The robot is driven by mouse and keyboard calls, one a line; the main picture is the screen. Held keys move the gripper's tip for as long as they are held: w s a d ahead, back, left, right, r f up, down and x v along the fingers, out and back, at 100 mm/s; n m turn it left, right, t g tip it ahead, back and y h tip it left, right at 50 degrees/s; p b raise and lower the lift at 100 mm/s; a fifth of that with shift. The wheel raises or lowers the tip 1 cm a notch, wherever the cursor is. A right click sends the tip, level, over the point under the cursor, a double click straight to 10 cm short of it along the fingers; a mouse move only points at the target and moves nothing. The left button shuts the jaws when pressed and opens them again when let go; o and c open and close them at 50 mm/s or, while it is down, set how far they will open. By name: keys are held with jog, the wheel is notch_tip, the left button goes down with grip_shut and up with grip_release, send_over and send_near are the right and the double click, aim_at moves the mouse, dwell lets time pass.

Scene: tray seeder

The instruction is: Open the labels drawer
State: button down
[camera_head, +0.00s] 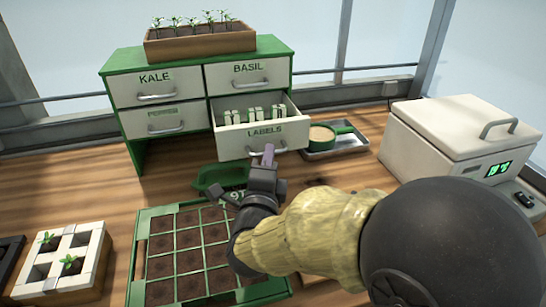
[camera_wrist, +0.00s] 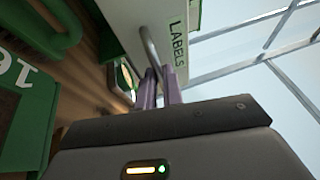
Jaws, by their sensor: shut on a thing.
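The labels drawer (camera_head: 234,138) is the lower right drawer of a green cabinet (camera_head: 138,59). It stands pulled out, with several white and green labels (camera_head: 252,114) upright inside. My gripper (camera_head: 268,152) is in front of the drawer, at its handle. In the wrist view my gripper's purple fingers (camera_wrist: 159,85) are shut on the handle (camera_wrist: 150,45) of the drawer front (camera_wrist: 177,15). Part of the handle is hidden by the fingers.
A seedling box (camera_head: 200,45) stands on the cabinet. The kale, basil and pepper drawers are shut. A green-gridded soil tray (camera_head: 140,262) lies below my arm. A metal tray with a scoop (camera_head: 340,128) and a white lidded box (camera_head: 415,150) stand to the right.

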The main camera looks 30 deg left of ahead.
jog(key=c, duration=1.5)
grip_release()
jog(key=shift+s, duration=0.15)
jog(key=b+v, duration=0.2)
jog(key=v, duration=1.5)
jog(key=shift+d+f, duration=0.1)
jog(key=shift+f, duration=0.05)
